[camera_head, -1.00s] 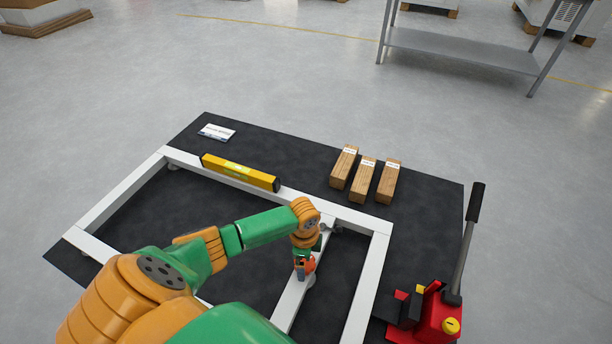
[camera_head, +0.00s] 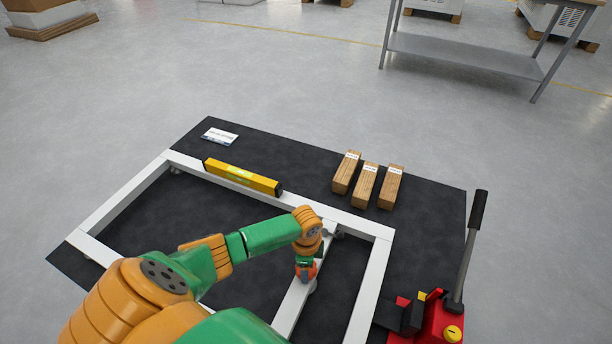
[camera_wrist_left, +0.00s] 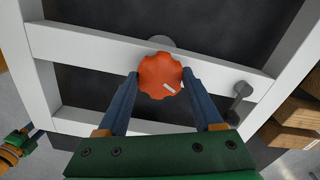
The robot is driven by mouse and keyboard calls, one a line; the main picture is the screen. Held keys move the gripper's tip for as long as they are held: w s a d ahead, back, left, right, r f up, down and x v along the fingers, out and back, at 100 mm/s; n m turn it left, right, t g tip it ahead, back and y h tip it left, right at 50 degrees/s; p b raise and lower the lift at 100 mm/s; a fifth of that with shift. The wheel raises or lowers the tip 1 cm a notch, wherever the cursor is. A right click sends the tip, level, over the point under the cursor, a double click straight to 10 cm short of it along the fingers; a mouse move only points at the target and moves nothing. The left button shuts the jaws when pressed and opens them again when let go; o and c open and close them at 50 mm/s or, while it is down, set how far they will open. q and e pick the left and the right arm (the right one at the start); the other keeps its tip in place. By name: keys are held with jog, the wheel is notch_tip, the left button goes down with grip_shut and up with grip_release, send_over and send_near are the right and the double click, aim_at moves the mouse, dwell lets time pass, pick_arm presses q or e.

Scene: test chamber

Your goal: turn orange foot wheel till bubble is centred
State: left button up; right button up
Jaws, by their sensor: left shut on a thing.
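The orange foot wheel (camera_wrist_left: 160,76) sits at the white frame's middle bar in the left wrist view, with a white mark on its lower right. My left gripper (camera_wrist_left: 160,78) is shut on the wheel, one finger at each side. In the head view this gripper (camera_head: 306,271) is at the middle bar, and the wheel is mostly hidden by it. The yellow spirit level (camera_head: 242,178) lies on the far bar of the white frame (camera_head: 120,201). Its bubble is too small to read.
Several wooden blocks (camera_head: 365,186) and a white card (camera_head: 219,136) lie on the black mat (camera_head: 290,148) behind the frame. A red jack (camera_head: 440,320) with an upright black handle stands at the right. A grey metal table (camera_head: 465,55) stands far back on open floor.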

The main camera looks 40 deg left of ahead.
pick_arm(q)
jog(key=shift+d+r+n+p, duration=0.1)
jog(key=shift+r+n+p, duration=0.1)
jog(key=shift+n+p, duration=0.85)
jog(key=n+p, duration=0.1)
jog(key=n, duration=0.2)
jog(key=n+p, duration=0.1)
jog(key=n, duration=0.2)
jog(key=shift+f+p, duration=0.1)
jog(key=shift+p, duration=0.2)
jog(key=shift+f+n+p, duration=0.1)
jog(key=shift+n+p, duration=0.3)
jog(key=shift+n, duration=1.25)
jog(key=shift+w, duration=0.1)
jog(key=o, duration=1.4)
jog(key=shift+c, duration=0.2)
